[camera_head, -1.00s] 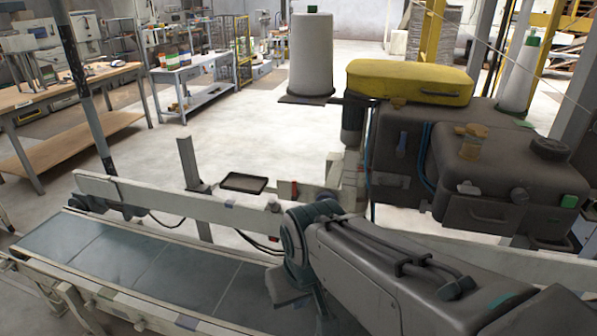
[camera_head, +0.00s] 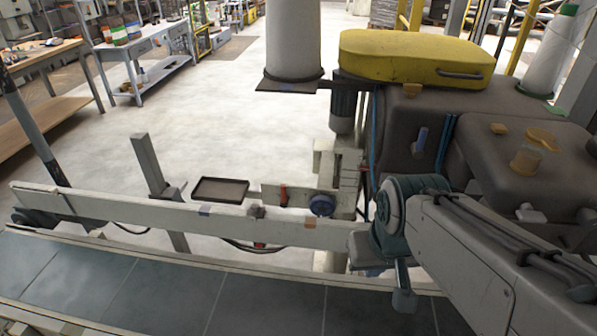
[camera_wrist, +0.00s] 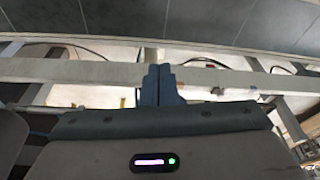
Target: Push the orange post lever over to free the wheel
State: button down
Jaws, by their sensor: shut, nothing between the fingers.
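A small red-orange upright lever (camera_head: 283,195) stands on the pale bracket behind the conveyor rail in the head view. A round blue wheel (camera_head: 322,204) sits just right of it, on the same bracket. I cannot tell how the two connect. My gripper (camera_wrist: 157,70) shows in the wrist view with its blue-grey fingers together and empty, in front of a pale rail. In the head view my arm is right of the wheel, apart from it and from the lever. The lever is not clear in the wrist view.
The pale rail (camera_head: 110,206) runs along the conveyor belt (camera_head: 165,295). A dark tray (camera_head: 220,189) lies left of the lever. The floor behind the rail is open.

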aim_at(284, 193)
jog(key=w+a+f+m+t+y+b, duration=0.1)
jog(key=w+a+f+b, duration=0.1)
jog(key=w, duration=0.7)
jog(key=w+a+f+m+t+y+b, duration=0.1)
jog(key=w+b, duration=0.3)
jog(key=w, duration=0.6)
jog(key=w+a+f+m+t+y+b, duration=0.1)
jog(key=w+a+f+b, duration=0.2)
jog(key=w, duration=0.7)
jog(key=shift+w+f+y+b, duration=0.15)
jog(key=shift+f+y+b, duration=0.05)
jog(key=shift+y+b, duration=0.1)
jog(key=shift+w+a+f+p, duration=0.2)
jog(key=shift+w+a+f, duration=0.95)
jog(key=shift+f, duration=0.2)
jog(key=shift+w+a+f+p, duration=0.25)
jog(key=shift+w+a+f, duration=0.85)
jog(key=shift+f, duration=0.2)
jog(key=shift+w+a+f+p, duration=0.2)
jog(key=shift+w+a+f, duration=0.95)
jog(key=shift+f, duration=0.2)
jog(key=shift+r+p, duration=0.15)
jog(key=shift+p, duration=0.25)
